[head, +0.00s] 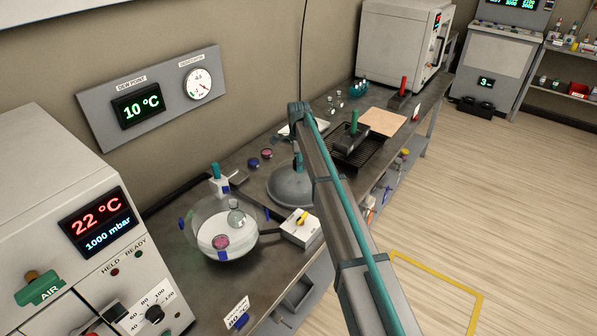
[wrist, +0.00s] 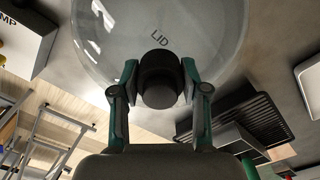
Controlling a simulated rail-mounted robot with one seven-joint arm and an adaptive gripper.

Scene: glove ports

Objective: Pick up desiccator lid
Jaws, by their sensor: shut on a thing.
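The desiccator lid (head: 290,188) is a grey, see-through dome on the bench, right of the desiccator bowl. In the wrist view the lid (wrist: 125,45) is clear, marked "LID", with a dark knob (wrist: 160,88). My gripper (wrist: 160,75) is shut on the knob, one teal finger on each side. In the head view my gripper (head: 298,163) is at the dome's top, partly hidden by my arm. I cannot tell whether the lid's rim touches the bench. The glass desiccator bowl (head: 195,237) stands open, with a flask (head: 236,215) and a pink dish (head: 221,242) inside.
A white box with a yellow knob (head: 300,230) stands between bowl and lid, toward the front edge. A black rack (head: 368,153) lies beyond the lid. Small jars (head: 266,153) sit near the wall. A grey cabinet (head: 40,190) stands at the left.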

